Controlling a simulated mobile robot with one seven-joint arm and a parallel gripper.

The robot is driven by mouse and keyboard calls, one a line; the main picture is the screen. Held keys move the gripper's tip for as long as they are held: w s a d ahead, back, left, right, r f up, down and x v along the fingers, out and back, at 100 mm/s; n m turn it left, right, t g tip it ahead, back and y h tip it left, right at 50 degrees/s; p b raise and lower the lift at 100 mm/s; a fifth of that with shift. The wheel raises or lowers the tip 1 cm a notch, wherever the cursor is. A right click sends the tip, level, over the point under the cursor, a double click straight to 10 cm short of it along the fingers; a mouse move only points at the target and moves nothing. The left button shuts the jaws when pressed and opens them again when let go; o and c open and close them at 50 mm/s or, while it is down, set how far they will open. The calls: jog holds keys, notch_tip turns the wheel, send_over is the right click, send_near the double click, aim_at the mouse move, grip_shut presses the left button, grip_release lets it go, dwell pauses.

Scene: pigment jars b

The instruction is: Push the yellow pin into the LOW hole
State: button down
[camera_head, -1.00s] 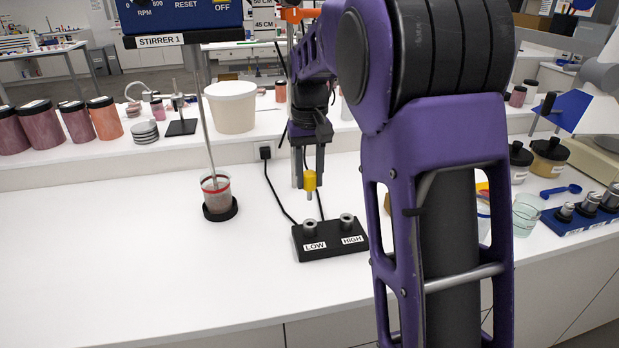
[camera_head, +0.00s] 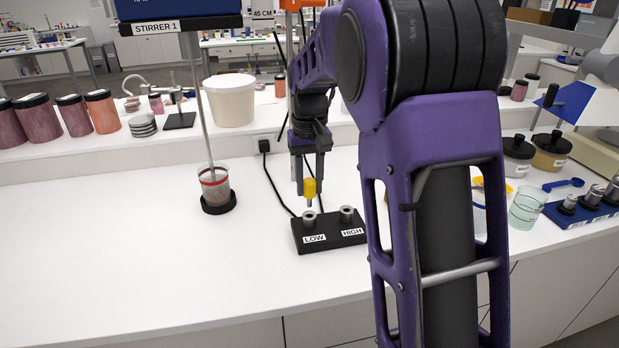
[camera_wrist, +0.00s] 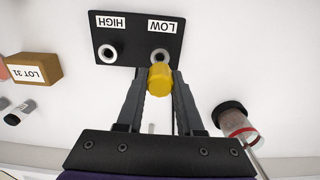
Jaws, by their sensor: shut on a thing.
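A yellow pin (camera_head: 310,187) with a grey lower end points down from my gripper (camera_head: 310,180). My gripper is shut on its yellow head, which also shows between the fingertips in the wrist view (camera_wrist: 160,78). The black block (camera_head: 330,237) lies on the white bench with two metal-ringed holes. The LOW hole (camera_head: 309,217) is on the left and the HIGH hole (camera_head: 347,212) on the right in the head view. The pin tip is just above the LOW hole. In the wrist view the LOW ring (camera_wrist: 160,56) is partly behind the pin head; contact cannot be told.
A stirrer cup (camera_head: 214,187) on a black base stands left of the block. A LOT 31 box (camera_wrist: 36,70) shows in the wrist view. A glass beaker (camera_head: 527,206) and a blue weight rack (camera_head: 590,212) are at right. The front left bench is clear.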

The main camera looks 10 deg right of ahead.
aim_at(309, 206)
jog(key=shift+f, duration=0.7)
jog(key=shift+p, duration=0.4)
dwell(1.3)
jog(key=shift+f+b, duration=0.85)
jog(key=shift+f, duration=0.7)
jog(key=shift+c, duration=2.4)
grip_release()
notch_tip(309, 206, up, 17)
jog(key=p, duration=0.3)
jog(key=shift+r, duration=0.2)
